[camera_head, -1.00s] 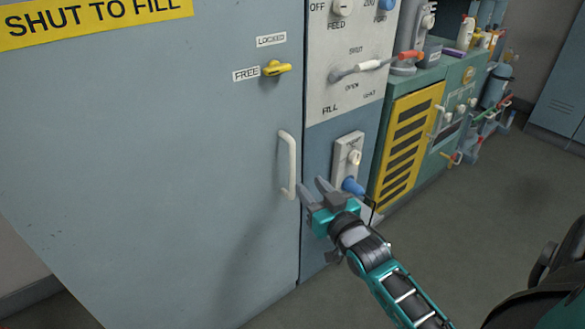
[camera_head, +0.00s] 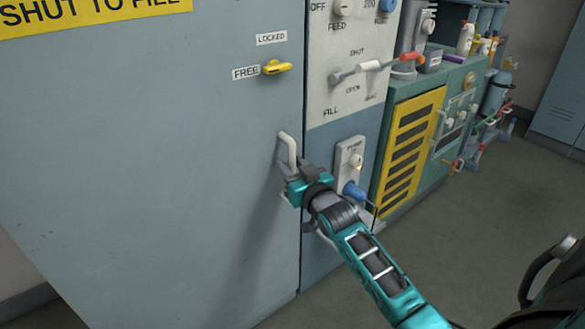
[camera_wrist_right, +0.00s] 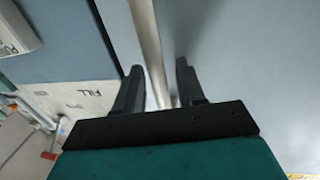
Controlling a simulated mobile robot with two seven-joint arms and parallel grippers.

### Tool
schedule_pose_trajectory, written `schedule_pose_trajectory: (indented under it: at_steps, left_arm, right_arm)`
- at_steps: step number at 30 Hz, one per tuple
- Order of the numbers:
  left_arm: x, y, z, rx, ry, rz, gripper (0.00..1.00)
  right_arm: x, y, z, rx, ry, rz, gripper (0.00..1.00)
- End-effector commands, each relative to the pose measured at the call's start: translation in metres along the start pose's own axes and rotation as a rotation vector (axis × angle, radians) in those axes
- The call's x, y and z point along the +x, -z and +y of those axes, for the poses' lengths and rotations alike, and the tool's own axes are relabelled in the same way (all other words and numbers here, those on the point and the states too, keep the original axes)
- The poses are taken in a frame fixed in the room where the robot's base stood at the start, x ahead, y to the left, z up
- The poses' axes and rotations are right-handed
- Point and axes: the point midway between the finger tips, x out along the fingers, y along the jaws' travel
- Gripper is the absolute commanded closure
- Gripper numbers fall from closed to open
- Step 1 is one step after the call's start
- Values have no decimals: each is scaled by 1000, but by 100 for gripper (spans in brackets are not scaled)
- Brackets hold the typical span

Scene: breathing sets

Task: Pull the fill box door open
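The fill box door (camera_head: 150,170) is a large blue-grey panel and looks closed. Its white vertical bar handle (camera_head: 288,150) is near the right edge, its lower part mostly hidden behind my gripper. The yellow latch (camera_head: 277,67) above it points sideways by the FREE label. My right gripper (camera_head: 285,172) is at the handle. In the right wrist view the handle (camera_wrist_right: 148,45) runs between the two fingers (camera_wrist_right: 157,85), which stand apart with gaps on both sides. My left gripper is not in view.
A green cabinet (camera_head: 425,75) with a yellow vent (camera_head: 408,140) stands beyond. The floor (camera_head: 500,230) at right is clear.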

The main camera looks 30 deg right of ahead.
Motion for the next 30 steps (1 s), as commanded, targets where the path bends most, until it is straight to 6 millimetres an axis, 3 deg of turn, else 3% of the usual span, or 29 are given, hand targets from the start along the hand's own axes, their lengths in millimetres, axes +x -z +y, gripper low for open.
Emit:
schedule_pose_trajectory:
  at_steps: [13, 30]
  left_arm:
    - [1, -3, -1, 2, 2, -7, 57]
    - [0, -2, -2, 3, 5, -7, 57]
  right_arm:
    - [0, 0, 0, 0, 0, 0, 100]
    - [-3, 0, 1, 0, -3, -1, 100]
